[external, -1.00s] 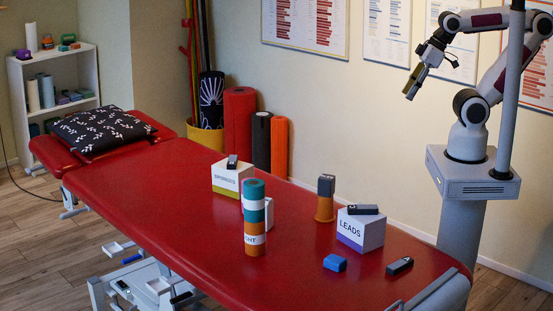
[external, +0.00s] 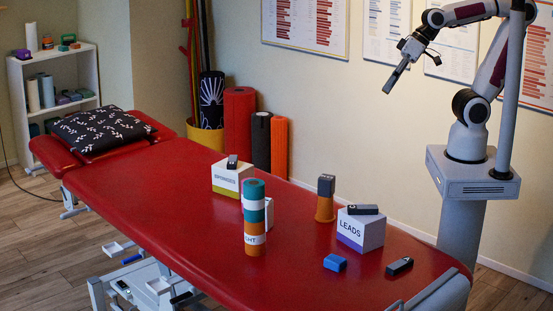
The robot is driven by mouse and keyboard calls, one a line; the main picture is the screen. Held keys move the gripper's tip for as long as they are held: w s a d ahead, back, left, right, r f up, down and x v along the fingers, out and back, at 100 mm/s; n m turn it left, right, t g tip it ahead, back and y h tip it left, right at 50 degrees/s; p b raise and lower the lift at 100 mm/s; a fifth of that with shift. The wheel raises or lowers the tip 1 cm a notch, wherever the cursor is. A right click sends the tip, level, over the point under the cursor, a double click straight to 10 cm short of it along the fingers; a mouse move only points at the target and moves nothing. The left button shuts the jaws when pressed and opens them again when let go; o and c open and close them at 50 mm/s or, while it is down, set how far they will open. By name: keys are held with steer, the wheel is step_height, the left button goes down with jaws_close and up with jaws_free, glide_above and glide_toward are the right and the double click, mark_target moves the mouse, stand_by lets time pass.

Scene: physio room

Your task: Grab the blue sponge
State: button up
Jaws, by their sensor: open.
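The blue sponge (external: 335,263) is a small blue block lying on the red treatment table near its right end. It lies in front of the white LEADS box (external: 361,232) and apart from it. My gripper (external: 388,89) is high above the table in front of the wall, up and to the right of the sponge and well clear of it. It is open and empty, tilted down to the left. I see its fingers almost edge-on.
A dark clip-like item (external: 399,266) lies right of the sponge. An orange cup (external: 325,207) with a grey block stands behind. A stacked roll tower (external: 255,218) and a SPONGES box (external: 232,176) stand further left. The table's left part is mostly clear.

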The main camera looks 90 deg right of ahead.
steer(key=w+a+r+m+t+y, duration=0.2)
steer(key=w+a+m+y, duration=0.2)
steer(key=w+a+m, duration=0.95)
steer(key=w+a+f+m+t+h, duration=0.1)
steer(key=w+a+f+m, duration=0.15)
steer(key=w+a, duration=0.55)
steer(key=w+a+f+m+t, duration=0.1)
steer(key=w+a+f+m, duration=0.2)
steer(key=a, duration=0.8)
steer(key=s+a+f+m+t+h, duration=0.1)
steer(key=a+f+m+h, duration=0.1)
steer(key=a+f+m, duration=0.45)
steer(key=s+a+f+m+h, duration=0.1)
steer(key=a+f+m+h, duration=0.15)
steer(key=f, duration=0.75)
steer(key=s+f+m+h, duration=0.1)
steer(key=s+f+m, duration=0.1)
steer(key=s+f, duration=0.2)
steer(key=s+f+m+h, duration=0.2)
steer(key=s+f+m, duration=0.1)
steer(key=f, duration=0.4)
steer(key=s+f+m+t+h, duration=0.1)
steer(key=s+f+m, duration=0.2)
steer(key=s+f, duration=0.2)
steer(key=shift+s+d+f+h, duration=0.25)
steer(key=shift+s+d+f, duration=0.05)
steer(key=shift+s+d, duration=0.1)
